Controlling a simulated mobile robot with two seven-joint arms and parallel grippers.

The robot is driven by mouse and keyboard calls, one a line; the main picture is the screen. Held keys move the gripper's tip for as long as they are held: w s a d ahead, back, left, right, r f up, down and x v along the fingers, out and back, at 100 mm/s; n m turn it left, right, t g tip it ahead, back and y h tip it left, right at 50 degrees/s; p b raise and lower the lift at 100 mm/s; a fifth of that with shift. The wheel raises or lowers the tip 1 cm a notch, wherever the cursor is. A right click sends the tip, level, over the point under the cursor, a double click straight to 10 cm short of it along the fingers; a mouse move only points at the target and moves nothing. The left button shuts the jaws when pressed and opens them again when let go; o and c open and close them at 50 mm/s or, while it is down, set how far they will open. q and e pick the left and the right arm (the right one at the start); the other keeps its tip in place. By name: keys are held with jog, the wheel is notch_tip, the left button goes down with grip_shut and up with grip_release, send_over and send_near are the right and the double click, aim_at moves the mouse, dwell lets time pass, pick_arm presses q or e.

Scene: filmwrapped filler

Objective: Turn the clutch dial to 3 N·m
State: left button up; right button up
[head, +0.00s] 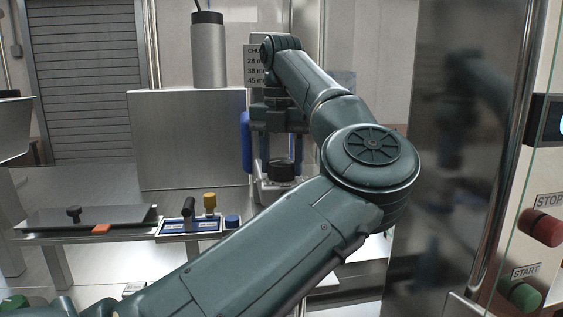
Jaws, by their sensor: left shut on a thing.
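My left arm reaches in from the bottom left, bends at the elbow, and its wrist hangs down at the centre. My left gripper (279,156) points down, shut on a dark round knob (281,171), which looks like the clutch dial. The knob sits above a grey metal part. Its scale and any pointer are too small or hidden to read, so I cannot tell its setting. My right gripper is not in view.
A tray (168,237) with a black-handled tool, a yellow knob and a blue cap stands at lower left, beside a dark plate (85,217). A partly covered sign (254,62) hangs behind my wrist. Red STOP (541,227) and green START (525,297) buttons are at right.

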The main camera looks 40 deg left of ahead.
aim_at(282, 161)
pick_arm(q)
jog(key=shift+m, duration=0.9)
jog(key=o, duration=1)
notch_tip(282, 161, up, 13)
jog(key=shift+r+p, duration=0.1)
jog(key=shift+p, duration=0.85)
